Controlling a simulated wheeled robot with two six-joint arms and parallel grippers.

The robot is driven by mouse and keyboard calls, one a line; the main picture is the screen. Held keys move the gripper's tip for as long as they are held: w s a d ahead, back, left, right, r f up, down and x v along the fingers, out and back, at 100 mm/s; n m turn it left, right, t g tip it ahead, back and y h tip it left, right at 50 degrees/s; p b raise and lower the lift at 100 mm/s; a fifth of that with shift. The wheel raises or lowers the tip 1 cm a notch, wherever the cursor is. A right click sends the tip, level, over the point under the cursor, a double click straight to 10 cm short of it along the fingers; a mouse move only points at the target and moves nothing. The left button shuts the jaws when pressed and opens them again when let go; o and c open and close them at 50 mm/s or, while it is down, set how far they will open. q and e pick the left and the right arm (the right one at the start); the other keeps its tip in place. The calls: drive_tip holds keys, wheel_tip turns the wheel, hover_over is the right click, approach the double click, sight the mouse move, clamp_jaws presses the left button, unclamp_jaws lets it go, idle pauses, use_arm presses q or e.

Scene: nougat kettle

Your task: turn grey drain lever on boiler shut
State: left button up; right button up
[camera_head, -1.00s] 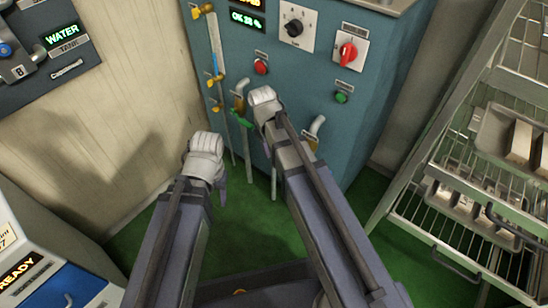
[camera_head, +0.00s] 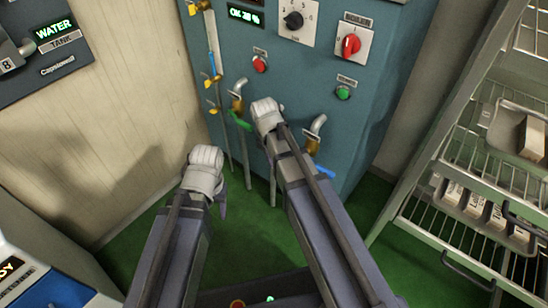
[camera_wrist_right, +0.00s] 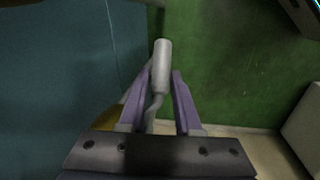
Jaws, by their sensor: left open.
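The boiler (camera_head: 375,100) is a teal cabinet at the top middle of the head view. The grey drain lever (camera_wrist_right: 161,62) shows in the right wrist view as a pale cylindrical handle on a thin bent stem. My right gripper (camera_wrist_right: 161,78) is open, with a purple finger on each side of the lever; the handle's end reaches past the fingertips. I cannot tell whether either finger touches it. In the head view my right arm hides this lever and the right fingertips. My left gripper (camera_head: 222,198) is open and empty, low in front of the boiler, apart from it.
A green lever (camera_head: 240,120) sits left of my right arm and a blue lever (camera_head: 325,171) right of it. Thin pipes with yellow valves (camera_head: 213,80) run down the boiler's left side. A wire rack (camera_head: 440,215) stands at right. Green floor (camera_head: 240,240) is clear.

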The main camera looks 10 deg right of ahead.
clamp_jaws()
idle(1.0)
